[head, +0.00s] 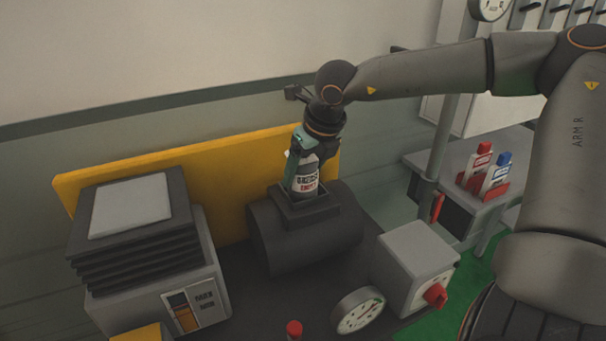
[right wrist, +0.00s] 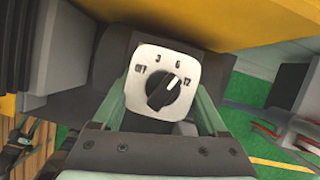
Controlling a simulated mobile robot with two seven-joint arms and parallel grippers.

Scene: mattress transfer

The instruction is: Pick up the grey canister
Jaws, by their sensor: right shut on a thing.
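The grey canister (head: 306,184), with a red and white label, stands nearly upright at the square socket (head: 307,214) on top of a dark horizontal cylinder (head: 290,245). My right gripper (head: 303,158) comes from above and is shut on the canister's upper part. In the right wrist view the canister's white top plate (right wrist: 158,66), with a black dial and numbers, shows between the green fingers of my right gripper (right wrist: 166,98). The canister's lower end is hidden by the socket's rim, so I cannot tell how deep it sits.
A grey ribbed box unit (head: 150,285) stands left of the cylinder, before a yellow panel (head: 220,180). A grey box with a red knob (head: 415,265) and a round gauge (head: 357,312) are at right. Red- and blue-capped bottles (head: 484,172) stand on a side table (head: 440,165).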

